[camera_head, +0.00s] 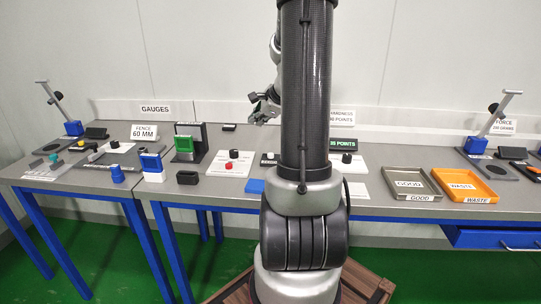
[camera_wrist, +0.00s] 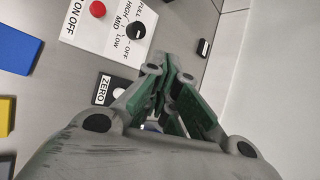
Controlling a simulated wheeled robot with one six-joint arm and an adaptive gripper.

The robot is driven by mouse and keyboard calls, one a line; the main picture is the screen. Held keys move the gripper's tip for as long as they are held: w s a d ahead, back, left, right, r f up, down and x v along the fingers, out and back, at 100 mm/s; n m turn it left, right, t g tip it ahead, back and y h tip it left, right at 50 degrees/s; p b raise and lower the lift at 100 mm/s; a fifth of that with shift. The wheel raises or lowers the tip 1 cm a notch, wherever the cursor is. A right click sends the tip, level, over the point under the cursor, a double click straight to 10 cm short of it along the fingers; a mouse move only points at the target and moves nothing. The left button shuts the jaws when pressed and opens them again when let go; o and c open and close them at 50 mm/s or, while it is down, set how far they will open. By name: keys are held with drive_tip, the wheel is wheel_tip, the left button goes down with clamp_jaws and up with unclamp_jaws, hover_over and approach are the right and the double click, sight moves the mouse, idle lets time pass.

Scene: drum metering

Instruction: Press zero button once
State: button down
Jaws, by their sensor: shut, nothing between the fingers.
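A ZERO label (camera_wrist: 103,90) shows in the wrist view on a dark plate (camera_wrist: 118,86), left of my gripper's fingers. In the head view my gripper (camera_head: 264,108) hangs over the back of the bench, left of my column. I cannot make out the ZERO label in the head view.
A white panel (camera_wrist: 75,27) with a red button (camera_wrist: 97,9) and black knob (camera_wrist: 136,30) lies beside the plate. A small black block (camera_wrist: 204,48) is at the right. Grey GOOD (camera_head: 398,194) and orange WASTE (camera_head: 487,190) trays stand on the bench (camera_head: 340,210).

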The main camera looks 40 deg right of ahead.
drive_tip(key=d+m, duration=0.1)
drive_tip(key=d+f+m, duration=0.1)
drive_tip(key=d, duration=0.1)
drive_tip(key=d+f+m+h, duration=0.1)
drive_tip(key=d, duration=0.1)
drive_tip(key=shift+d+f, duration=0.1)
drive_tip(key=shift+f, duration=0.05)
drive_tip(key=shift+f, duration=0.1)
drive_tip(key=shift+f, duration=4.3)
drive_tip(key=shift+f, duration=0.4)
drive_tip(key=shift+f, duration=0.45)
drive_tip(key=shift+r, duration=0.9)
